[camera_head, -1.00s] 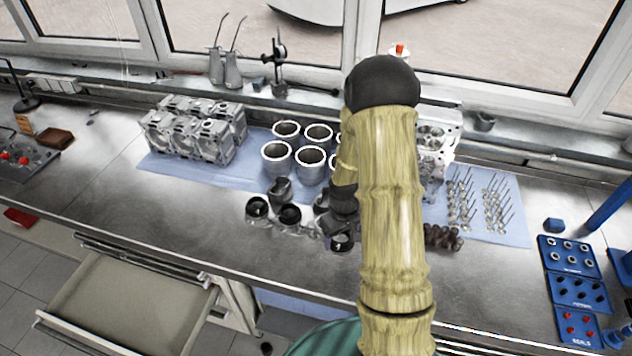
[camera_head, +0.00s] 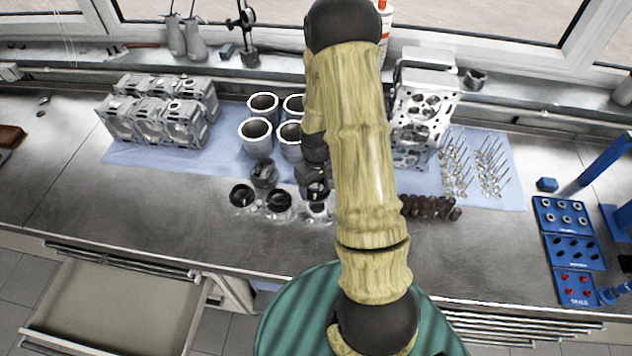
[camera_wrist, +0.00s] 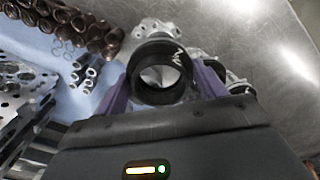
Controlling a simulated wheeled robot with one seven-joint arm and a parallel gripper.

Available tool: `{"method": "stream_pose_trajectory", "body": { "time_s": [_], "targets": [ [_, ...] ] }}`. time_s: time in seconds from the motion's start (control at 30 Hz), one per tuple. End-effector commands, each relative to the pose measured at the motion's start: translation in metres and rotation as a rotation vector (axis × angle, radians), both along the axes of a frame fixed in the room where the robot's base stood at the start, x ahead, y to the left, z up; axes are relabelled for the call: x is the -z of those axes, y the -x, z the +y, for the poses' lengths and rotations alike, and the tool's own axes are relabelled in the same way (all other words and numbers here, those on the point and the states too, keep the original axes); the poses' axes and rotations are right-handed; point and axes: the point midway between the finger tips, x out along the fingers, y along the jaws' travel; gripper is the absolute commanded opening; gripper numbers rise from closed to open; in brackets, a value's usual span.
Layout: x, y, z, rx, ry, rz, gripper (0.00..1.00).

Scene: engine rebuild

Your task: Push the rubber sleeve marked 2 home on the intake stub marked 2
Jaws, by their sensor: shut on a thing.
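My gripper (camera_wrist: 163,88) is shut on a black rubber sleeve (camera_wrist: 161,64), its purple fingers on either side in the wrist view. A pale mark shows on the sleeve's rim, but I cannot read it. Bright metal shows through the sleeve's bore. In the head view my gripper (camera_head: 314,178) is at the right end of a row of silver intake stubs (camera_head: 318,209), partly hidden by my arm. I cannot tell whether the held sleeve is around a stub or just above it. Two other stubs carry black sleeves (camera_head: 242,195) and (camera_head: 278,202).
A dark grey cylindrical part (camera_head: 264,173) stands behind the row. Cylinder liners (camera_head: 255,135) stand farther back, with an engine block (camera_head: 160,115) to the left. The bench front at left is clear.

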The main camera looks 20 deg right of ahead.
Motion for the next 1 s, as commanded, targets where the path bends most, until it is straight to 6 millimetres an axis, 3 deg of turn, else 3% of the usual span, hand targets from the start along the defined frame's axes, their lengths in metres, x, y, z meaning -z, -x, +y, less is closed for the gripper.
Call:
{"method": "stream_pose_trajectory", "body": {
  "time_s": [0.17, 0.63, 1.0],
  "targets": [
    [0.006, 0.000, 0.000, 0.000, 0.000, 0.000, 0.47],
    [0.045, 0.000, -0.001, 0.002, 0.000, 0.000, 0.47],
    [0.048, 0.001, -0.004, 0.008, 0.000, 0.000, 0.47]
  ]
}}
